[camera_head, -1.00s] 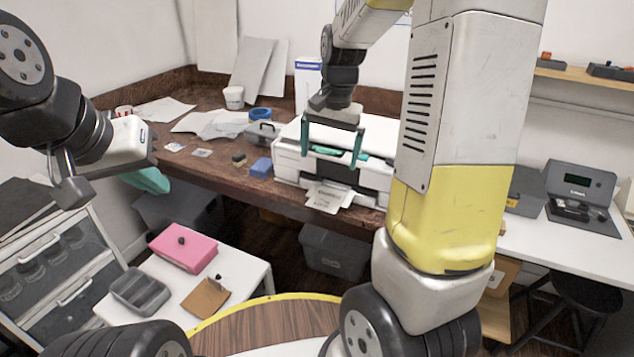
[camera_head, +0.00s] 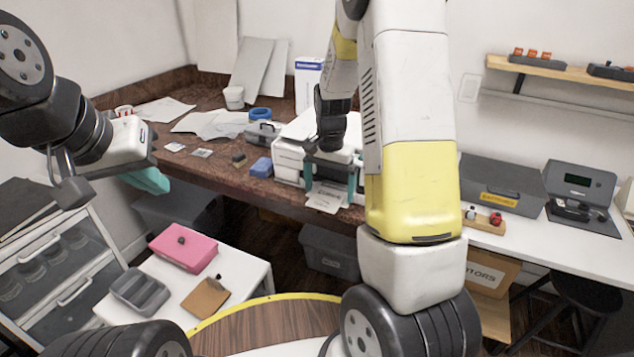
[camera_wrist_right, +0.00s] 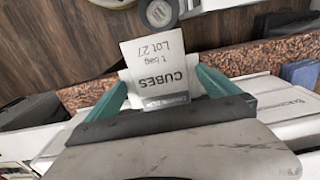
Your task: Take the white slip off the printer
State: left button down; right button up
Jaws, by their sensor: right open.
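The white slip (camera_head: 325,198) sticks out from the front of the white printer (camera_head: 287,158) on the brown bench. In the right wrist view the slip (camera_wrist_right: 155,58) reads "CUBES", "1 bag", "Lot 27". My right gripper (camera_head: 330,190) is open at the printer's front, its teal fingers pointing down on either side of the slip. In the right wrist view the slip lies between the fingers of the right gripper (camera_wrist_right: 160,80), with no clear contact. My arm hides much of the printer. My left gripper (camera_head: 148,180) hangs at the left, away from the printer; its finger gap is unclear.
A blue block (camera_head: 261,167) and a grey toolbox (camera_head: 263,133) stand left of the printer. A grey bin (camera_head: 330,252) is below the bench edge. A white side table with a pink box (camera_head: 184,247) stands front left. A white counter is at the right.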

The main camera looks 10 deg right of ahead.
aim_at(325, 197)
jog(key=c, duration=1.3)
jog(key=shift+r, duration=0.1)
jog(key=shift+c, duration=0.2)
jog(key=shift+a+r, duration=0.2)
jog(key=shift+r, duration=0.4)
jog(key=r, duration=0.3)
jog(key=a+r, duration=0.1)
jog(key=r, duration=0.1)
jog(key=shift+s+r, duration=0.2)
jog(key=shift+r, duration=0.15)
jog(key=s+a, duration=0.2)
jog(key=a, duration=0.7)
jog(key=s+a, duration=0.2)
jog(key=a, duration=0.7)
jog(key=shift+a, duration=0.1)
jog(key=o, duration=0.6)
jog(key=c, duration=0.6)
